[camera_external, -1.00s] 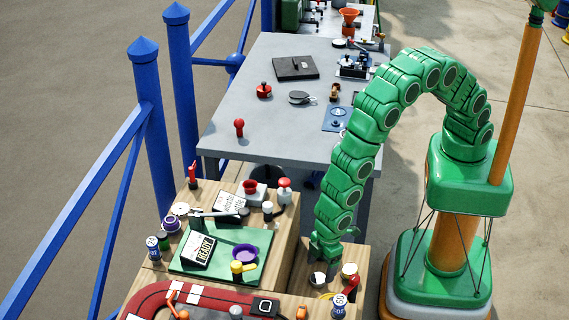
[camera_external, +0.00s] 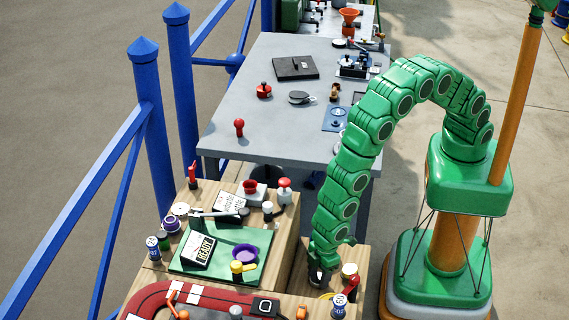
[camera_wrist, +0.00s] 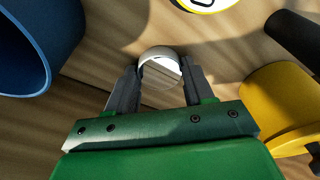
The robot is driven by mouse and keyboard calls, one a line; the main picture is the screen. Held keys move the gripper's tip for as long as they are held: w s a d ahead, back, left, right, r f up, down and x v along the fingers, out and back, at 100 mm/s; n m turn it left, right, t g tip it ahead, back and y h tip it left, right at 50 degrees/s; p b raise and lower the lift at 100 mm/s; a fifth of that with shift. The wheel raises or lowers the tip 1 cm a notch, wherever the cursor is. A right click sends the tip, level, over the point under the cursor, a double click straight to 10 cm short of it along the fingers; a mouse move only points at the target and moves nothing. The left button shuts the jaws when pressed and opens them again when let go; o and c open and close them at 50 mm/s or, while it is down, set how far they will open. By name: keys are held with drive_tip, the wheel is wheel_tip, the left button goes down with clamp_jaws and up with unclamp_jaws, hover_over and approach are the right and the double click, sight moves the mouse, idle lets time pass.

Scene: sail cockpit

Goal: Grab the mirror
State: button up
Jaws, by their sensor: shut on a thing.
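The mirror (camera_wrist: 160,64) is a small round piece with a pale rim and a shiny grey face. In the wrist view it sits between the two fingers of my gripper (camera_wrist: 158,84), which is shut on it. In the external view my gripper (camera_external: 319,274) points down at the wooden bench top, and its fingers mostly hide the mirror there. I cannot tell whether the mirror still touches the wood.
In the wrist view a blue round thing (camera_wrist: 22,48) stands left, a yellow part (camera_wrist: 282,98) and a black rod (camera_wrist: 296,38) right.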

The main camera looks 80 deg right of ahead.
sight(316, 279)
drive_tip(key=shift+c, duration=0.7)
drive_tip(key=shift+r, duration=0.1)
drive_tip(key=shift+r, duration=0.5)
wheel_tip(316, 279, up, 2)
drive_tip(key=shift+r, duration=0.1)
drive_tip(key=s+d+r, duration=0.9)
drive_tip(key=d, duration=0.1)
drive_tip(key=shift+s+r, duration=0.35)
drive_tip(key=shift+s, duration=0.05)
